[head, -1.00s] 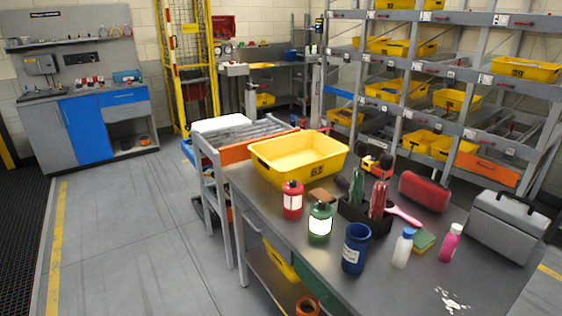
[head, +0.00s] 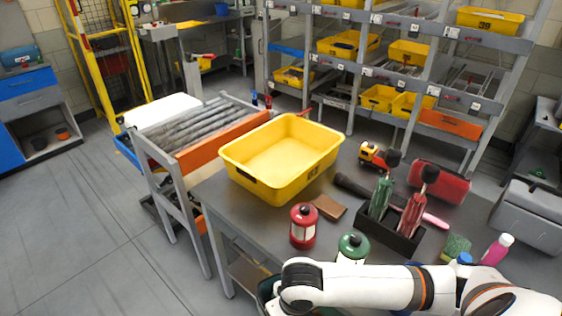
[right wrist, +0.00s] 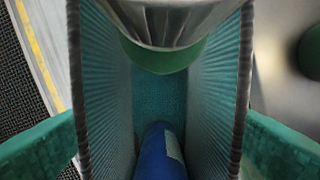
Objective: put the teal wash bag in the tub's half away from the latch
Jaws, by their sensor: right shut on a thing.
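The yellow tub (head: 235,168) stands empty at the far left end of the grey table, with a dark slot-like part on its near left wall; I cannot tell if that is the latch. My right arm reaches in from the lower right, low in the head view and nearer than the tub. My right gripper (right wrist: 162,100) is shut on the teal wash bag (right wrist: 285,145), which shows between and outside the ridged fingers. In the head view only a dark teal edge of the bag (head: 267,291) shows beside the wrist. My left gripper is out of view.
A red canister (head: 303,226), a green canister (head: 353,246) and a brown block (head: 328,207) stand between arm and tub. A roller conveyor (head: 205,125) adjoins the table's left.

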